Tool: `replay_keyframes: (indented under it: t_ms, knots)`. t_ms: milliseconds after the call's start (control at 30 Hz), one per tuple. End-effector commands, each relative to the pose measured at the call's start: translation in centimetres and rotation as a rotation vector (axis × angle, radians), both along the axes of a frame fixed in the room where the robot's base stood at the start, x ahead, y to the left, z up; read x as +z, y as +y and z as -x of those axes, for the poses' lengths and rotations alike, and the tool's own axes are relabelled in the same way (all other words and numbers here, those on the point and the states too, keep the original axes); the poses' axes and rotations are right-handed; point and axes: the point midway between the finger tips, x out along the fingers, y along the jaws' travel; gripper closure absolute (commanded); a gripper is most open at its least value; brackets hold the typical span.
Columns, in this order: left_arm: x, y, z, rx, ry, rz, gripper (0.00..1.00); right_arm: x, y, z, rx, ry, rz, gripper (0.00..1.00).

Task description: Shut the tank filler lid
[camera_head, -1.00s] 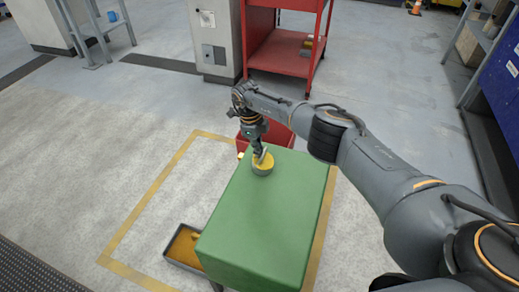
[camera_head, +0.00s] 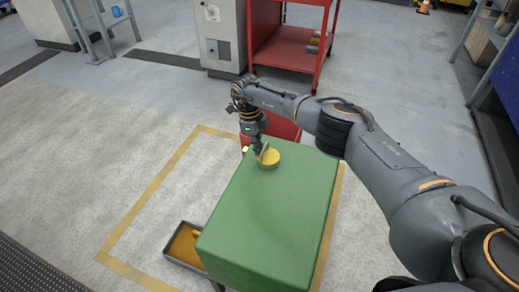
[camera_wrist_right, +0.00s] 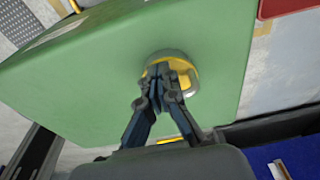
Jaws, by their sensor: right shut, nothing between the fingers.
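The green tank (camera_head: 268,220) stands in the middle of the head view. The round yellow tank filler (camera_head: 269,160) sits on its top near the far edge, and it also shows in the wrist view (camera_wrist_right: 188,78) with a grey rim. Its top looks flat and yellow, but my fingers hide part of it, so I cannot tell for sure how the lid lies. My right gripper (camera_head: 261,154) is shut and empty, pointing down at the filler's left side. In the wrist view the closed fingertips (camera_wrist_right: 162,72) overlap the yellow top; contact is unclear. My left gripper is not in view.
A grey tray with yellow contents (camera_head: 184,246) is at the tank's lower left. A red object (camera_head: 282,126) is behind the tank, below my right arm. A red shelf cart (camera_head: 290,45) and a grey cabinet (camera_head: 219,38) stand farther back. Floor to the left is open.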

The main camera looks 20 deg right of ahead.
Motion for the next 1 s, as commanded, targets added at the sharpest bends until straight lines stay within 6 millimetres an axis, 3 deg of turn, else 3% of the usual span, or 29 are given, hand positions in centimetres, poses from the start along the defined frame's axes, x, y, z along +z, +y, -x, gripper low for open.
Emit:
replay_keyframes:
  t_ms: [800,1000]
  knots:
    - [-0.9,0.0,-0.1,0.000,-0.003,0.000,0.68,-0.5,0.2,-0.2,0.001,0.000,-0.002,1.00]
    - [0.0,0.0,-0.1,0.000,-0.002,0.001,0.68,0.5,0.4,-0.2,0.000,0.000,-0.001,1.00]
